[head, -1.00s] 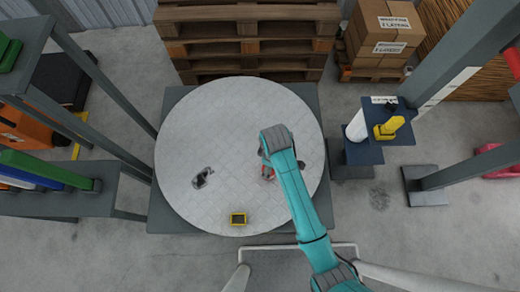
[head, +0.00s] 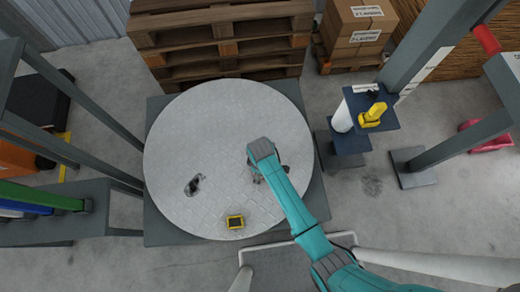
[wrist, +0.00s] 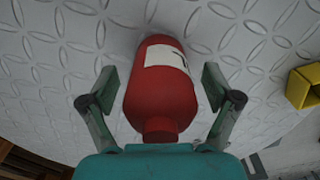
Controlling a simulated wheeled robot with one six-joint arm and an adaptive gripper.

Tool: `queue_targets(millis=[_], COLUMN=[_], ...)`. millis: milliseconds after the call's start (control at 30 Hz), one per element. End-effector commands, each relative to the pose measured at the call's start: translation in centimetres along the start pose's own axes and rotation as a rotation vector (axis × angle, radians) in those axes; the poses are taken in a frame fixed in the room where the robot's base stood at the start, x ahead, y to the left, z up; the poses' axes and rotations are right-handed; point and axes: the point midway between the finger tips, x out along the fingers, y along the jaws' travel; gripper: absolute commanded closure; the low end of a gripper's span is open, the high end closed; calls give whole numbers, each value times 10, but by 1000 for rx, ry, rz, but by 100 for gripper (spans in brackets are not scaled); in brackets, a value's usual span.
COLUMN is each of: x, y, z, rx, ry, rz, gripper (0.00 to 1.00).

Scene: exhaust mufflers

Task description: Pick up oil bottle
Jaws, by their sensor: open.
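The oil bottle (wrist: 158,95) is red with a white label. In the wrist view it stands between the two fingers of my gripper (wrist: 158,82), cap end towards the palm. My gripper is open, with a gap visible on each side of the bottle. In the head view my gripper (head: 257,178) is over the right part of the round patterned metal table (head: 215,120), and the bottle is hidden beneath it.
A small yellow-framed box (head: 235,222) is near the table's front edge and also shows in the wrist view (wrist: 302,86). A dark metal part (head: 194,185) lies left on the table. A blue stand (head: 350,142) is to the right. Wooden pallets (head: 220,40) are behind.

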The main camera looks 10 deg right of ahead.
Motion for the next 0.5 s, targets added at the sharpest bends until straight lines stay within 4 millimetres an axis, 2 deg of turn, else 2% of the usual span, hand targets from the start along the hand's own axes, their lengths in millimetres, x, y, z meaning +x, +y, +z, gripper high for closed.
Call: queue_targets(millis=[267,367,500], x=[4,3,3], y=[0,0,0], z=[0,0,0], rx=[0,0,0], ry=[0,0,0], rz=[0,0,0], gripper=[11,34,69])
